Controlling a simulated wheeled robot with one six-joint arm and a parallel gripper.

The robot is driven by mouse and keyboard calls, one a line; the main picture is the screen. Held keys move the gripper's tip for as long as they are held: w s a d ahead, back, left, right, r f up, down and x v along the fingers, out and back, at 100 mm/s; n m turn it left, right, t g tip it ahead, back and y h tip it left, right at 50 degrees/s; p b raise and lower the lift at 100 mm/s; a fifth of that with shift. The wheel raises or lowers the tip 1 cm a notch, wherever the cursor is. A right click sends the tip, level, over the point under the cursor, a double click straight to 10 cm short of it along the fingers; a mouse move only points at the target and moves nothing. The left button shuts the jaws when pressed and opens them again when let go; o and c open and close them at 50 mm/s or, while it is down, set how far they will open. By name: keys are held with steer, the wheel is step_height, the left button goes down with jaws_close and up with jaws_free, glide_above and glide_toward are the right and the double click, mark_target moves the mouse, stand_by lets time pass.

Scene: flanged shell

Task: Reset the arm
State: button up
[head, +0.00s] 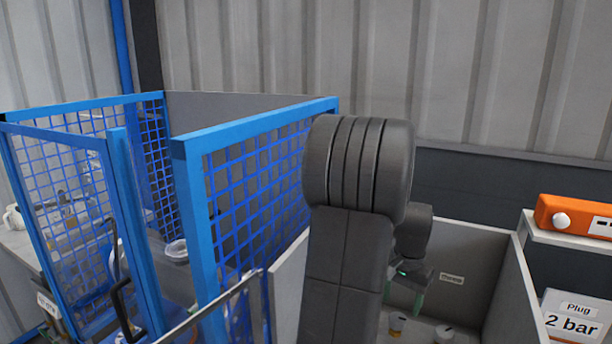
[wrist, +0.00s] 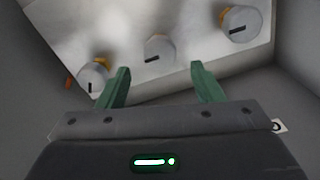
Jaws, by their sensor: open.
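My gripper (wrist: 160,85) shows in the wrist view with its two green fingers spread apart and nothing between them. Beyond the fingertips is a pale panel (wrist: 200,62) with grey slotted knobs: one at the left (wrist: 93,78), one in the middle (wrist: 158,50) and one at the right (wrist: 240,24). I cannot tell how far the fingertips are from the panel. In the head view my arm stands upright in the centre, and my gripper (head: 410,283) is partly hidden behind it, inside a grey-walled bay.
Blue mesh fencing (head: 255,185) stands to the left of my arm. Grey walls (head: 519,290) enclose the bay. Small knobs (head: 443,334) show at its bottom. An orange box (head: 575,215) sits on a ledge at right, above a "Plug 2 bar" sign (head: 577,316).

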mark_target(398, 317)
step_height(398, 317, up, 9)
step_height(398, 317, down, 14)
steer(key=n+p, duration=0.1)
steer(key=n, duration=0.4)
steer(key=shift+r, duration=0.1)
steer(key=n+p, duration=0.1)
steer(key=n, duration=0.3)
steer(key=shift+n, duration=0.4)
step_height(398, 317, up, 10)
steer(key=shift+b, duration=0.35)
